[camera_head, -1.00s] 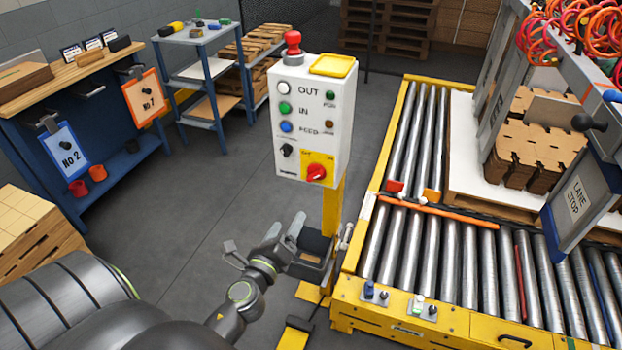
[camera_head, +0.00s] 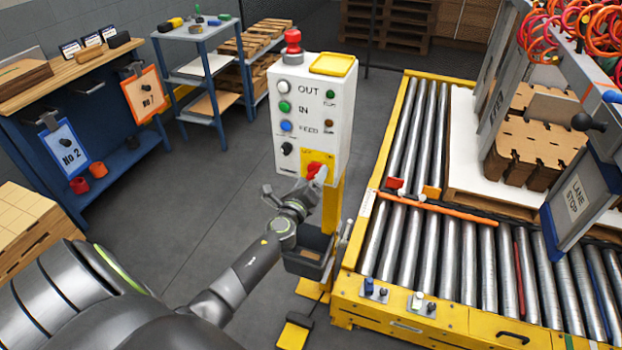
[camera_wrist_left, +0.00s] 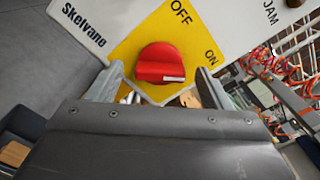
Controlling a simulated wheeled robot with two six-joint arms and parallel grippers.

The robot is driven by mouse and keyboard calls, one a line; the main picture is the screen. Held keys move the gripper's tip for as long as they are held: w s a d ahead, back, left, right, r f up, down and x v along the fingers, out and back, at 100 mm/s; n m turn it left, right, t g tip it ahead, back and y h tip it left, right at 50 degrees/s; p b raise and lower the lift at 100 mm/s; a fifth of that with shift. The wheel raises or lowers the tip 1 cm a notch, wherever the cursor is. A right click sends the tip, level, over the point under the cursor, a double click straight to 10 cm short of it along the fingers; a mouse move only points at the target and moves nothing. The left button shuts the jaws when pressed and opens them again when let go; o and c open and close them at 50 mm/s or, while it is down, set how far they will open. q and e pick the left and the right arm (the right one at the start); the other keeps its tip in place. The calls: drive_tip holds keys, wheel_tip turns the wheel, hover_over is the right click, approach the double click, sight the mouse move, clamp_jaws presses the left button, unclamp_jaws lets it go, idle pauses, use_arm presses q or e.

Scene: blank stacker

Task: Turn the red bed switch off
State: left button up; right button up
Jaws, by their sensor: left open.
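The red switch is a round rotary knob (camera_head: 313,169) on a yellow plate, low on the front of a white control box (camera_head: 340,120). In the left wrist view the red knob (camera_wrist_left: 158,64) has a white mark at its right end, on the side of the printed ON; OFF is printed above. My left gripper (camera_head: 308,184) is just in front of the knob. Its open fingers (camera_wrist_left: 160,88) show on either side of the knob's lower edge, and nothing is held. I cannot tell whether they touch the knob. My right gripper is not in view.
The box also carries a red mushroom button (camera_head: 292,44) on top and several buttons and a black selector (camera_head: 287,148). It stands on a yellow post (camera_head: 332,205). A roller conveyor (camera_head: 440,250) is close on the right. A grey bin (camera_head: 305,262) hangs below.

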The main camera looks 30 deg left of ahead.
use_arm(q)
drive_tip(key=shift+w+a, duration=0.1)
drive_tip(key=shift+w, duration=0.2)
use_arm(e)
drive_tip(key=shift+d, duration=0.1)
use_arm(q)
drive_tip(key=shift+c, duration=0.4)
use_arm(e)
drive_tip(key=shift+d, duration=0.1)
use_arm(q)
drive_tip(key=c, duration=0.9)
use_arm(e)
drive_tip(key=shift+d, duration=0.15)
